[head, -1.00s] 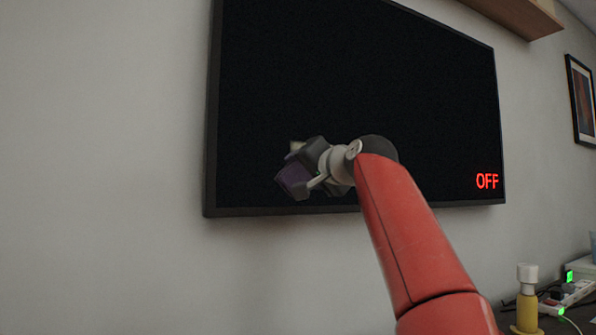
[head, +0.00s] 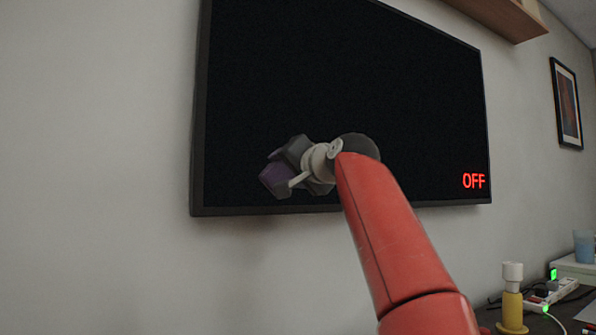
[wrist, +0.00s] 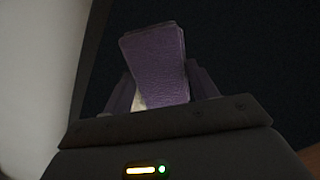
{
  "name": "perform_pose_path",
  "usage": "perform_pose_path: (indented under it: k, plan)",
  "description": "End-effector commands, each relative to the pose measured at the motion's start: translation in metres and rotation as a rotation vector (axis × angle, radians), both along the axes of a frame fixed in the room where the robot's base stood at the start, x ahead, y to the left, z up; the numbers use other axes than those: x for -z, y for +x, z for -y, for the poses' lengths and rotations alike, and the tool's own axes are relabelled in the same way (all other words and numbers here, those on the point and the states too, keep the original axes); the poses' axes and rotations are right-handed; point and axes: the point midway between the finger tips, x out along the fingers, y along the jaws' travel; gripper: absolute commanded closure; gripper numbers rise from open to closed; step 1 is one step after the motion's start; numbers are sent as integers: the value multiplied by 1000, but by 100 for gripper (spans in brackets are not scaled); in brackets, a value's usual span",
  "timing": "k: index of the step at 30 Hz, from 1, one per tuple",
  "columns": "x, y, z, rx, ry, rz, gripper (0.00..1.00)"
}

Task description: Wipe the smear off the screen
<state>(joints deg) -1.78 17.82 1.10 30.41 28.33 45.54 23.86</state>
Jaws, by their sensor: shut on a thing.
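The screen (head: 340,80) is a large black display on the wall, with red "OFF" letters at its lower right. No smear is visible on the part that shows; my arm hides some of the lower screen. My gripper (head: 272,180) is in front of the screen's lower left part. It is shut on a purple block-like wiping pad (wrist: 154,65), which stands up between the fingers in the wrist view. The screen also shows dark behind the pad in the wrist view (wrist: 240,50). I cannot tell whether the pad touches the screen.
A wooden shelf (head: 500,15) is above the screen and a framed picture (head: 566,103) hangs at right. At lower right, a yellow bottle (head: 512,308) with a pale cap, a power strip (head: 562,290) and a blue cup (head: 584,246) stand on a dark surface.

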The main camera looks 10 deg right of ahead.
Motion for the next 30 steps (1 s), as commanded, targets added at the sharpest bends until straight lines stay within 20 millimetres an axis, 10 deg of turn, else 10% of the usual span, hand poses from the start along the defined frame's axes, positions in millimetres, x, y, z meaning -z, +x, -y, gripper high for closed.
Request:
perform_pose_path:
  k: [30]
  plan:
    - [0,-26,-62,-5,0,-2,60]
